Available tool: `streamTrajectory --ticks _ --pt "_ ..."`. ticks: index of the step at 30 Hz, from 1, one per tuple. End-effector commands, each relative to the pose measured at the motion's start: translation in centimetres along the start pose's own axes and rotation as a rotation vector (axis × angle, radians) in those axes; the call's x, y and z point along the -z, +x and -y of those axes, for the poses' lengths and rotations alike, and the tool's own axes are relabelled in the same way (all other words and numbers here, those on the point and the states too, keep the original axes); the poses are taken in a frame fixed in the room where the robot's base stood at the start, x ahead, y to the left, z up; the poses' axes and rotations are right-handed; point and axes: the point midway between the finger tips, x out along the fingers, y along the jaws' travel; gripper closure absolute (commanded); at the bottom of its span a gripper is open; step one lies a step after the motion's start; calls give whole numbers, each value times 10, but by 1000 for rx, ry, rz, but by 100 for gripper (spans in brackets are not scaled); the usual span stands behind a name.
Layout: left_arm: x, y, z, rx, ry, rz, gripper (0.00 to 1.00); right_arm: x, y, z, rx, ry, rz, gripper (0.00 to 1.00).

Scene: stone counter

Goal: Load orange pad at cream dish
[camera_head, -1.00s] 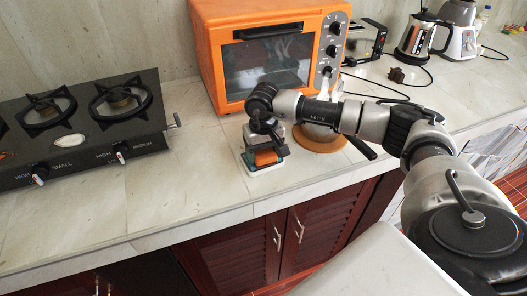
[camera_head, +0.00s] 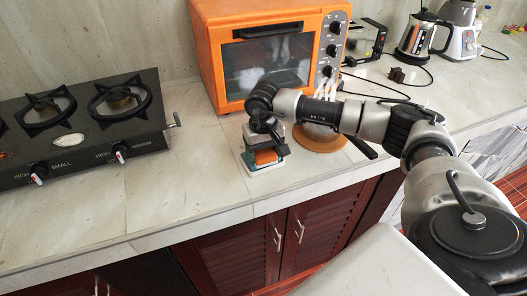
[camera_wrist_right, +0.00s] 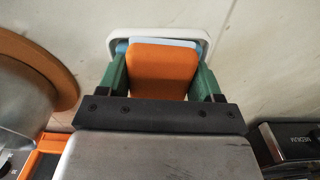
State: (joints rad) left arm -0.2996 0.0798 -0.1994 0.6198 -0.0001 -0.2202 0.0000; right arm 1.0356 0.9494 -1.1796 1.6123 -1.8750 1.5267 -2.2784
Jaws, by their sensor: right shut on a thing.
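The orange pad (camera_head: 265,157) is between the fingers of my right gripper (camera_head: 264,153), low over the counter in front of the oven. In the right wrist view the orange pad (camera_wrist_right: 163,72) fills the space between the green fingers of my right gripper (camera_wrist_right: 162,84), which is shut on it. The cream dish (camera_head: 250,171) lies below, its pale rim (camera_wrist_right: 140,33) showing around and beyond the pad. A light blue layer (camera_wrist_right: 122,46) shows between pad and rim. Whether the pad touches what is under it is hidden. My left gripper is not in view.
An orange oven (camera_head: 213,60) stands behind. A pan on a round wooden board (camera_head: 322,146) sits close on the right, under my arm. A black gas stove (camera_head: 90,145) is on the left. The counter between stove and dish is clear.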

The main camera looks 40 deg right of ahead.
Motion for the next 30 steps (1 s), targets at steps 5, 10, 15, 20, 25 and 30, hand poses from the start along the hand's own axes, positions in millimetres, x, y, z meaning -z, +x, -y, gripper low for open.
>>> streamTrajectory --ticks 5,10,15,20,25,30 --pt "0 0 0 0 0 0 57 -1 2 0 -1 -1 4 54" --pt "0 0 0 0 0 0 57 -1 2 0 -1 -1 4 54" --pt "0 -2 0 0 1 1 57 -1 -1 0 -1 -1 4 54" --pt "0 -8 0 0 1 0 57 -1 -13 0 0 -1 2 54" --pt "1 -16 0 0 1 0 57 0 -27 0 -1 -1 2 54" --pt "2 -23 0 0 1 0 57 0 -41 0 0 0 0 54"
